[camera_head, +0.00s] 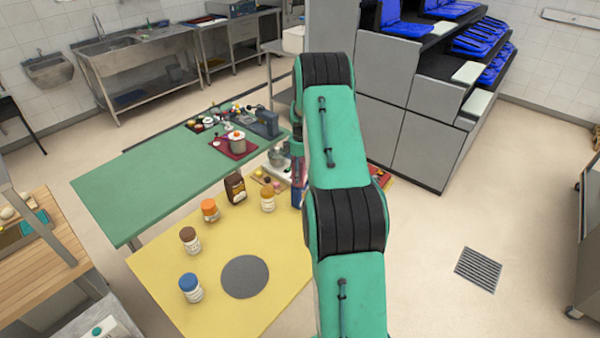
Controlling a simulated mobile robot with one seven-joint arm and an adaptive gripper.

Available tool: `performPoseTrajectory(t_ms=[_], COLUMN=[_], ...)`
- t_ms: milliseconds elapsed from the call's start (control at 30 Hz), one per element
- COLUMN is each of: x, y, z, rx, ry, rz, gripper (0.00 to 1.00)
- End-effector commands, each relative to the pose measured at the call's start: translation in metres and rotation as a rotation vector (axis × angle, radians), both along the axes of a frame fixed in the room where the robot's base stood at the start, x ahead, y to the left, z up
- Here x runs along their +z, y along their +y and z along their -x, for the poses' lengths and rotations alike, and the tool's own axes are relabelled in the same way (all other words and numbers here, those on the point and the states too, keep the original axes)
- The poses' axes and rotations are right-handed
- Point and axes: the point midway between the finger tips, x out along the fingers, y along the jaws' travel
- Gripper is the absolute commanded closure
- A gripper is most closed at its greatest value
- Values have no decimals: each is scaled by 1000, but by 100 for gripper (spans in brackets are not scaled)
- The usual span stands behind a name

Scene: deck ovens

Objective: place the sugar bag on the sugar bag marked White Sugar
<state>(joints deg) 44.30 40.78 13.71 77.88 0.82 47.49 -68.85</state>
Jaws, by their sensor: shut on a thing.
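My arm runs up the middle and hides most of its own end. A dark sliver of my gripper (297,148) shows at the arm's left edge, above the far right part of the yellow table. It is shut on what appears to be the sugar bag (298,171), of which only a narrow pinkish strip shows. A small blue patch lies just below it; I cannot tell whether it belongs to the same bag or another. No White Sugar label is readable, and the lower bag cannot be made out. My fingertips are hidden.
The yellow table (165,270) holds a dark brown jar (235,188), several lidded jars and a grey round mat (245,277). A grey shelf unit (400,120) stands behind my arm.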

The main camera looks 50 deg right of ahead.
Motion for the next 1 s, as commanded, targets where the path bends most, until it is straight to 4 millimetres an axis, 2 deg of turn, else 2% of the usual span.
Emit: performPoseTrajectory(t_ms=[33,67,133,167,467,667,867,1000], x=[1,-2,-1,-1,-1,6,27,49], y=[-1,0,0,0,0,0,-1,-1], z=[-1,0,0,0,0,0,0,0], rx=[0,0,0,0,0,0,0,0], ry=[-2,0,0,0,0,-2,-2,-2], rz=[2,0,0,0,0,1,1,1], gripper=[100,43,29,26,26,26,26,26])
